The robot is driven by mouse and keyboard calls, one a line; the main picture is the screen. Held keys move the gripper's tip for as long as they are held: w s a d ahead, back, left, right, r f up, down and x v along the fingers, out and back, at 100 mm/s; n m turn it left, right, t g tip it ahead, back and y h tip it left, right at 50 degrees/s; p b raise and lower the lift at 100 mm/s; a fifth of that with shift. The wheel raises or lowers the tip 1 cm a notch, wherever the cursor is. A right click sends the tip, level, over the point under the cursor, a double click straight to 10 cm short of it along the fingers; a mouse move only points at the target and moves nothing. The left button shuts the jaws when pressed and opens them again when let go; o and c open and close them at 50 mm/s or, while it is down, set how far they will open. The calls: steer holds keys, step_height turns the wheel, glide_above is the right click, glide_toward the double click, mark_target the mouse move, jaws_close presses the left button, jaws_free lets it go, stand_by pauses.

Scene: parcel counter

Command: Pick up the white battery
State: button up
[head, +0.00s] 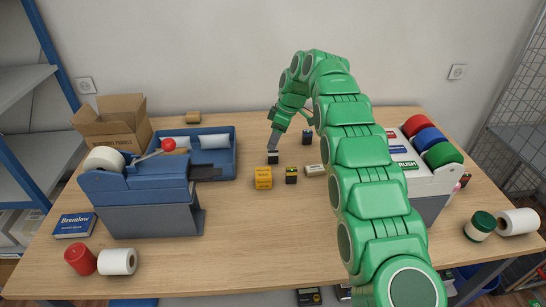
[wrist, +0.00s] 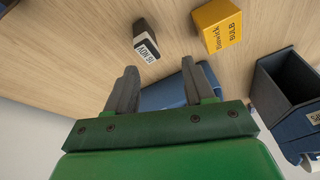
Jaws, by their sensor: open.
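The white battery (head: 273,158) is a small dark block with a white label band, upright on the table. It also shows in the wrist view (wrist: 146,42), ahead of the fingertips and nearer the left finger. My gripper (head: 273,146) is just above or behind it in the head view; the exact gap is hard to tell. In the wrist view my gripper (wrist: 160,70) has its two fingers spread with nothing between them.
A yellow bulb box (head: 263,178) and a yellow-black battery (head: 291,175) stand close by. A pale box (head: 315,170) and a dark blue block (head: 307,138) are to the right. A blue tray (head: 230,168) and a tape dispenser (head: 150,215) are left.

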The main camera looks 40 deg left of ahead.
mark_target(273, 163)
steer(key=shift+w+a+f+n+y, duration=0.15)
steer(key=shift+f+n, duration=0.5)
steer(key=shift+f, duration=0.75)
steer(key=shift+s+a+f+n+y, duration=0.1)
steer(key=shift+a+f+n, duration=0.15)
steer(key=shift+f+n, duration=0.75)
steer(key=shift+w+a+f+n+y, duration=0.1)
steer(key=shift+a+f+n, duration=0.15)
steer(key=shift+f, duration=1.5)
steer(key=shift+c, duration=0.4)
jaws_close()
